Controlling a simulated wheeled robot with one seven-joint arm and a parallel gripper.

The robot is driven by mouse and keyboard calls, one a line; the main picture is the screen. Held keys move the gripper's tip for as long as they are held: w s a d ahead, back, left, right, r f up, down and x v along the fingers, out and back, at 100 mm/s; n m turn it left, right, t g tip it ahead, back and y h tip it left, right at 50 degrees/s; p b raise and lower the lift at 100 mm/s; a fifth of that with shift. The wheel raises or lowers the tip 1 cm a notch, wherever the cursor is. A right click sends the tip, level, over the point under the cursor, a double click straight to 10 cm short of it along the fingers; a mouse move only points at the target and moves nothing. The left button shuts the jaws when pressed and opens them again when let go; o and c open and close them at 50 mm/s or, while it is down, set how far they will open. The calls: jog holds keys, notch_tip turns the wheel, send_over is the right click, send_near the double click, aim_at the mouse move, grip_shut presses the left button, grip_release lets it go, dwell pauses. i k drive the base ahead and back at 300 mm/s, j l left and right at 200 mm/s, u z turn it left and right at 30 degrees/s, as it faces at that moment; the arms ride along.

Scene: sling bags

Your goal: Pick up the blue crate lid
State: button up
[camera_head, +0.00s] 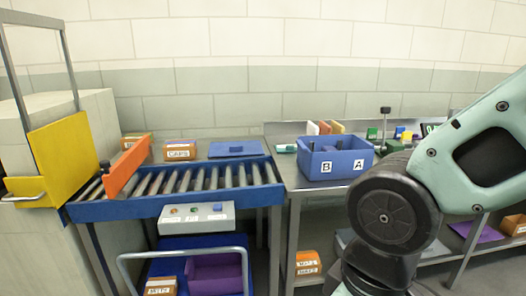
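The blue crate lid (222,152) appears as a flat blue panel with a small darker raised part in its middle. It lies at the back of the roller conveyor, left of the picture's middle. Nothing stands in front of it. Only links of my arm show, at the right, well apart from the lid. My gripper is out of view, so its fingers cannot be seen.
A blue crate (350,164) marked B and A stands on the metal table right of the conveyor (150,208). A box marked CAPS (180,151) is left of the lid. An orange plate (125,166) stands upright by a yellow panel (62,155).

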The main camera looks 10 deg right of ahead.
aim_at(222, 149)
jog(key=i+j+z, duration=0.1)
jog(key=z, duration=0.25)
jog(key=i+j+z, duration=0.1)
jog(key=z, duration=0.3)
jog(key=i+j+z, duration=0.1)
jog(key=j, duration=0.2)
jog(key=i+j, duration=0.2)
jog(key=j, duration=0.15)
jog(key=i+j+z, duration=0.15)
jog(key=j, duration=0.2)
jog(key=i+j, duration=0.15)
jog(key=j, duration=0.2)
jog(key=i+j+z, duration=0.15)
jog(key=j, duration=0.2)
jog(key=i+j+z, duration=0.1)
jog(key=j, duration=0.25)
jog(key=i+j, duration=0.15)
jog(key=j, duration=0.2)
jog(key=i+j, duration=0.2)
jog(key=j, duration=0.2)
